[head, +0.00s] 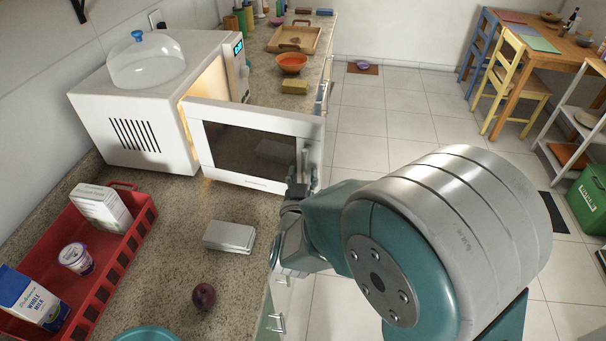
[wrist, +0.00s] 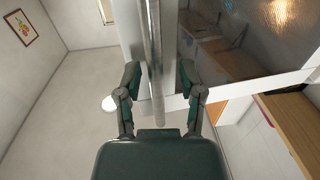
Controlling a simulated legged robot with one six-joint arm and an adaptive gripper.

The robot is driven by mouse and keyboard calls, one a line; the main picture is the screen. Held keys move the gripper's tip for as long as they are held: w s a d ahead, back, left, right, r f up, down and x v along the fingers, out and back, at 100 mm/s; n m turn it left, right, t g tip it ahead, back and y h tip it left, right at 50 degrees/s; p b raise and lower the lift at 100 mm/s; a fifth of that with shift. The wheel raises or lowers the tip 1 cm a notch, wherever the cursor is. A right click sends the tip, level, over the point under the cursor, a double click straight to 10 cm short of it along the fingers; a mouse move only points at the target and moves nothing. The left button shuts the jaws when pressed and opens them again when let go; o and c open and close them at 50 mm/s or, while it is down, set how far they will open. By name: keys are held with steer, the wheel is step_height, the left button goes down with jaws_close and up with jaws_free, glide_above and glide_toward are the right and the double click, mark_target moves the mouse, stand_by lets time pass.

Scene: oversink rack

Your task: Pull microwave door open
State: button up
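The white microwave (head: 155,120) stands on the counter with its door (head: 250,180) swung partly open toward me, and warm light shows inside. The door has a dark window and a vertical metal handle (head: 305,165) near its free edge. My gripper (head: 294,192) is at the lower part of this handle, partly hidden by my arm. In the wrist view, the handle bar (wrist: 153,60) runs between the two fingers of my gripper (wrist: 160,75). The fingers stand apart, with a visible gap on each side of the bar.
A clear dome (head: 146,65) sits on the microwave. A red crate (head: 125,245) with cartons and a cup is at left. A grey box (head: 229,236) and a dark round fruit (head: 204,296) lie on the counter before the door.

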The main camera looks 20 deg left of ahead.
steer(key=v, duration=0.7)
steer(key=shift+s, duration=0.25)
steer(key=shift+f, duration=0.1)
steer(key=w+d+r+g+y, duration=0.15)
steer(key=d+r+g, duration=0.45)
steer(key=d, duration=0.6)
steer(key=s+d+r+m+g+h, duration=0.2)
steer(key=s+d+g+h, duration=0.3)
steer(key=s+d, duration=0.9)
steer(key=d+g, duration=0.1)
steer(key=d, duration=0.2)
steer(key=shift+d, duration=0.25)
